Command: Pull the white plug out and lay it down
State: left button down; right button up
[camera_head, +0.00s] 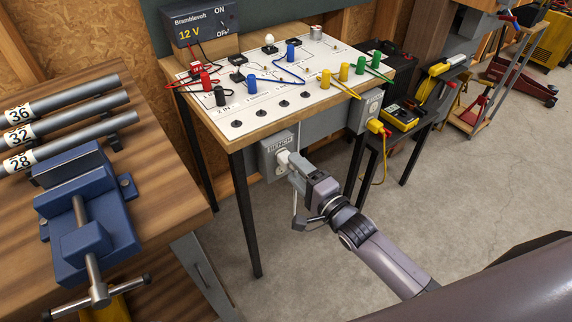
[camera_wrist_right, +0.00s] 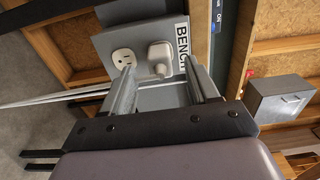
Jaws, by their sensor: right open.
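The white plug (camera_wrist_right: 160,58) sits in one socket of the grey BENCH outlet box (camera_wrist_right: 110,43); the socket beside it is empty. In the head view the plug (camera_head: 283,157) shows as a small white shape on the outlet box (camera_head: 268,162) below the table's front edge. A white cord (camera_wrist_right: 45,98) runs off to the left in the right wrist view. My right gripper (camera_head: 296,179) is open in front of the box. In the wrist view its fingers (camera_wrist_right: 160,80) are spread to either side of the plug; contact cannot be told. My left gripper is not in view.
The circuit table (camera_head: 255,128) overhangs the outlet box, with a dark leg (camera_head: 246,215) to its left. A second grey outlet (camera_head: 368,108) with a yellow plug is to the right. A workbench with a blue vise (camera_head: 85,235) stands left.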

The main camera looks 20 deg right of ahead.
aim_at(291, 165)
jog(key=b+x, duration=0.1)
jog(key=x, duration=0.1)
jog(key=shift+w+a, duration=0.15)
jog(key=shift+w, duration=0.2)
jog(key=shift+w+a, duration=0.1)
jog(key=shift+w, duration=0.2)
jog(key=shift+p, duration=0.3)
dwell(0.6)
grip_shut()
jog(key=shift+s, duration=0.15)
jog(key=shift+p+v, duration=1.15)
jog(key=shift+v, duration=0.45)
jog(key=shift+p+v, duration=0.7)
jog(key=shift+v, duration=0.6)
